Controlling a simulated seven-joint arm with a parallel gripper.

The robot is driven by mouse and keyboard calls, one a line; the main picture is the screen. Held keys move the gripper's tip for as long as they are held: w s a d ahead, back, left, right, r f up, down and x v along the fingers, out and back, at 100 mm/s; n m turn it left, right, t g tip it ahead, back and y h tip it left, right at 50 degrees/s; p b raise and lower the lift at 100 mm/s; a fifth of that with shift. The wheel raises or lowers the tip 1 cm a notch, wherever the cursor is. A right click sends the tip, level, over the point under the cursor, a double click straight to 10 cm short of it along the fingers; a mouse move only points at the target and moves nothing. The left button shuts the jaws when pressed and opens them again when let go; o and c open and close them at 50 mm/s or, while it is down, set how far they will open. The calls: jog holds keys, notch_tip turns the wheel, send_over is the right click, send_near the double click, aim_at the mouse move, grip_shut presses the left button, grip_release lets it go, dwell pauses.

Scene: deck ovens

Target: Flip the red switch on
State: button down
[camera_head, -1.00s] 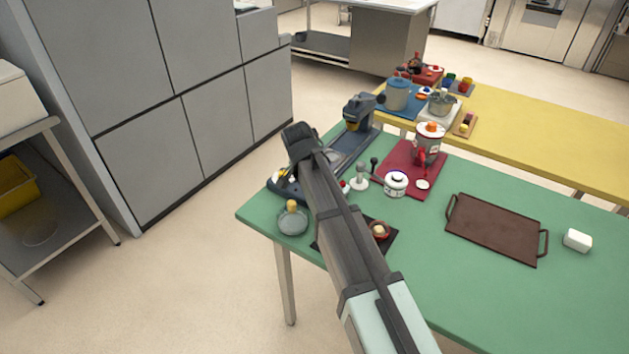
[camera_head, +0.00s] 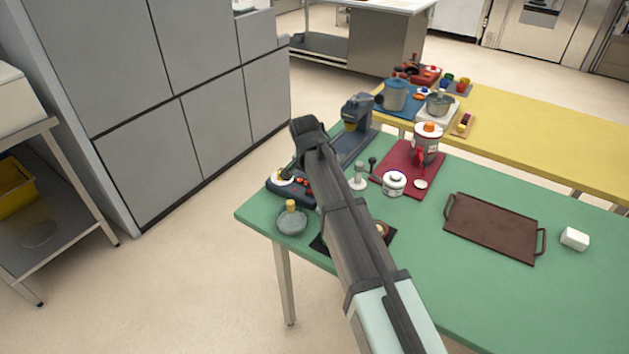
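A dark blue control box (camera_head: 284,194) sits at the left end of the green table (camera_head: 400,262). Small red parts (camera_head: 299,181) show on its top, beside the arm; they are too small to tell which is the red switch or how it is set. A pale round part (camera_head: 285,177) is also on the box. My arm reaches from the bottom of the view over the table, and its dark far end stands above and behind the box. My gripper's fingertips cannot be made out there, and the arm covers the right side of the box.
A grey bowl with a yellow-topped piece (camera_head: 291,221) stands in front of the box. A dark grey machine (camera_head: 357,118) stands behind. A white pot (camera_head: 394,183) and a red-based blender (camera_head: 427,147) are to the right. A brown tray (camera_head: 490,228) lies farther right.

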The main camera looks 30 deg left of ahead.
jog(key=shift+w+d+f, duration=0.1)
jog(key=shift+w+f, duration=0.05)
jog(key=shift+f, duration=0.3)
jog(key=shift+s+f, duration=0.15)
jog(key=shift+s, duration=0.9)
jog(key=w+v, duration=0.1)
jog(key=v, duration=1.3)
jog(key=shift+r, duration=0.55)
